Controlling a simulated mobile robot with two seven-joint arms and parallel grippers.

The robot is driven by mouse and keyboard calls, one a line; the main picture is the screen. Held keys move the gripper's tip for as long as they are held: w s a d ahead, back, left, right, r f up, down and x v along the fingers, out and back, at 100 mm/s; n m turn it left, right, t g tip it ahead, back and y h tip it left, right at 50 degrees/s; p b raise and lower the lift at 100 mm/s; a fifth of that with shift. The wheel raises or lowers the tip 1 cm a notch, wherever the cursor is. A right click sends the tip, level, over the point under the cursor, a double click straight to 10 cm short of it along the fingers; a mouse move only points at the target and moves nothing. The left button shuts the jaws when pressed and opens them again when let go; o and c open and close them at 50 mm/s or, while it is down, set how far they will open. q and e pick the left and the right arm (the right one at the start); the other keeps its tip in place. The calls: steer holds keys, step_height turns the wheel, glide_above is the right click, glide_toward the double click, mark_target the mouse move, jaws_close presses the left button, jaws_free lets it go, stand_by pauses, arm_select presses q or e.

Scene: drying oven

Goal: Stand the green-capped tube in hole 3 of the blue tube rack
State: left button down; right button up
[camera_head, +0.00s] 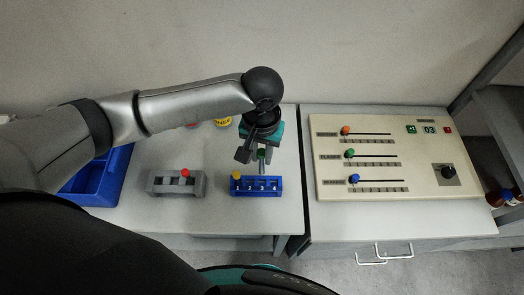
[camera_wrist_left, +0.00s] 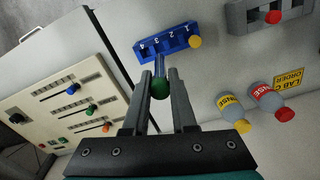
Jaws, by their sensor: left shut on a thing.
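The blue tube rack (camera_head: 257,193) stands near the front of the white table, with numbered holes along it. A yellow-capped tube (camera_head: 237,177) stands at its left end; its cap also shows in the left wrist view (camera_wrist_left: 195,41). My left gripper (camera_head: 257,155) is above and just behind the rack, fingers pointing down. It is shut on the green-capped tube (camera_head: 261,154), whose green cap (camera_wrist_left: 160,88) sits between the fingers in the left wrist view. The tube's lower end points toward the rack's middle holes; I cannot tell whether it is inside one. My right gripper is not in view.
A grey rack (camera_head: 160,188) with a red-capped tube (camera_head: 185,173) stands left of the blue rack. A blue bin (camera_head: 122,165) is farther left. Rinse bottles (camera_wrist_left: 231,107) (camera_wrist_left: 268,98) stand behind. A slider panel (camera_head: 385,189) is on the right-hand cabinet.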

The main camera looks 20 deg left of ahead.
mark_target(263, 173)
arm_select(q)
steer(key=shift+r+p, duration=0.2)
steer(key=shift+p, duration=0.4)
steer(key=shift+f+b, duration=1.3)
steer(key=shift+f, duration=1.75)
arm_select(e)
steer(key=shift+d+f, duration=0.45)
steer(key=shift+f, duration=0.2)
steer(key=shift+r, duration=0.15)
arm_select(q)
steer(key=shift+p, duration=0.55)
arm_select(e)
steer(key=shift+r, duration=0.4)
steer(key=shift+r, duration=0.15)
arm_select(q)
steer(key=shift+m+p, duration=0.3)
steer(key=shift+p, duration=0.2)
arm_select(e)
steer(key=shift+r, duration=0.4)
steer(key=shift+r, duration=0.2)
arm_select(q)
steer(key=shift+d+p, duration=0.1)
steer(key=shift+p, duration=0.4)
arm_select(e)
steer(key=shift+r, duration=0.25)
arm_select(q)
steer(key=shift+f+b, duration=1.35)
steer(key=shift+f, duration=1.75)
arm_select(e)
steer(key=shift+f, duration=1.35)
